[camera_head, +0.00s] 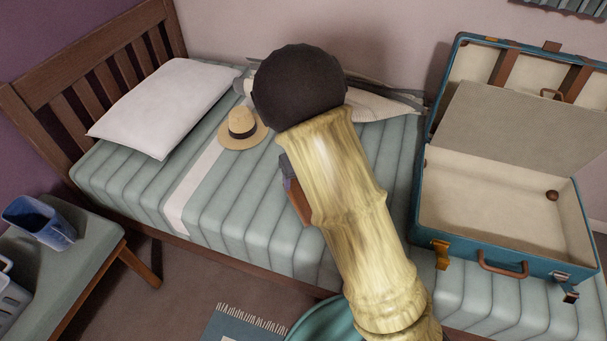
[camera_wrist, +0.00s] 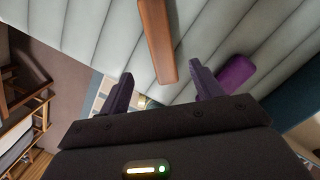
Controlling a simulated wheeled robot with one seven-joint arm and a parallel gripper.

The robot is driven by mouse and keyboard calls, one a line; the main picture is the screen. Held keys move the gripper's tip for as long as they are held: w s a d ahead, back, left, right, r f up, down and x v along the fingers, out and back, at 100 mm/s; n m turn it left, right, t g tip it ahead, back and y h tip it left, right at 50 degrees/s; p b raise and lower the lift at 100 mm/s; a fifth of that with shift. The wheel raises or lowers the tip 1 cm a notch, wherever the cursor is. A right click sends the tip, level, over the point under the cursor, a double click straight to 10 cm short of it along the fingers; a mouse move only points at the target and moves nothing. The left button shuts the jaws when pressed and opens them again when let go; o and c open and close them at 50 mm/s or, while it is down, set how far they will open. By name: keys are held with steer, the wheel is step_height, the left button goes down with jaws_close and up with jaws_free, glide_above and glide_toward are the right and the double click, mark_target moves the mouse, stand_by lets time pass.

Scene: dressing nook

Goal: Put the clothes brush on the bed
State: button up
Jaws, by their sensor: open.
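The clothes brush (camera_wrist: 157,42), as I take it, is a long brown wooden bar lying on the bed (camera_wrist: 95,35) in the wrist view. In the head view, part of a brown piece (camera_head: 299,203) shows beside my arm on the bed (camera_head: 170,175); my arm hides the rest. My gripper (camera_wrist: 162,69) is open and empty, with its two dark purple fingers apart. The near end of the brush appears between the fingertips in the picture, with visible gaps on both sides. In the head view my arm mostly hides the gripper.
A straw hat (camera_head: 243,129) and a white pillow (camera_head: 165,105) are on the bed's left part. An open blue suitcase (camera_head: 466,250) stands on its right part. A purple object (camera_wrist: 236,73) lies beside the right finger. A blue container (camera_head: 40,222) stands on a bench at left.

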steer(key=shift+d, duration=0.1)
steer(key=s+d+r+n, duration=0.5)
steer(key=s+d+n, duration=0.2)
steer(key=n, duration=0.8)
steer(key=s+d+r+n+t, duration=0.1)
steer(key=s+d+r+n, duration=0.4)
steer(key=n, duration=1.1)
steer(key=s+d, duration=0.3)
steer(key=s, duration=0.2)
steer(key=shift+s+h, duration=0.2)
steer(key=shift+h, duration=0.1)
steer(key=shift+r, duration=0.1)
step_height(320, 180, up, 23)
steer(key=p, duration=2.2)
